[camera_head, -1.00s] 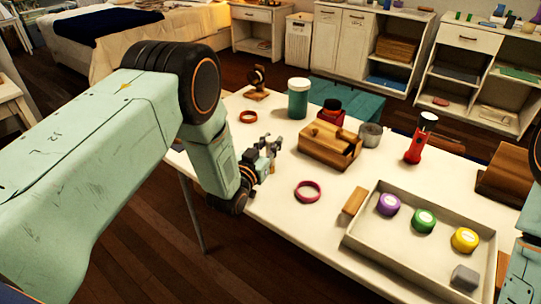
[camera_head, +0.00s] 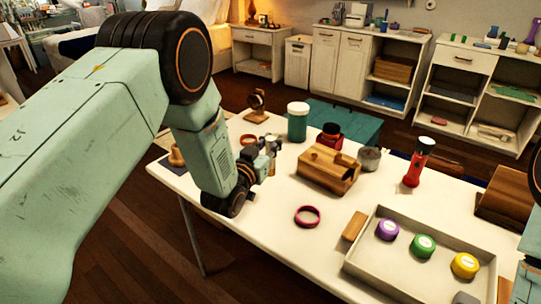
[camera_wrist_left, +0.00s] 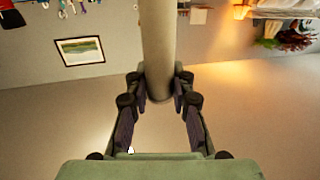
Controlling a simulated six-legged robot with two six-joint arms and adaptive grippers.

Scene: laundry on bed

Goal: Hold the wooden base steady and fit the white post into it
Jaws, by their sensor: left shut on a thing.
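My left gripper (camera_head: 270,158) is over the left part of the white table, seen from the side and small. In the left wrist view the left gripper (camera_wrist_left: 160,92) has its fingers closed on both sides of a pale, smooth white post (camera_wrist_left: 157,42). The post's end sits between the fingers and the rest runs out of the top of the picture. In the head view the post is hard to make out. A small round wooden piece (camera_head: 177,157) stands at the table's left edge; I cannot tell whether it is the wooden base. My right gripper is out of view.
A notched wooden block (camera_head: 327,172), a green jar (camera_head: 297,123), a red flashlight (camera_head: 418,165) and a pink ring (camera_head: 307,216) are on the table. A tray (camera_head: 375,268) with coloured round pieces is at the front right.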

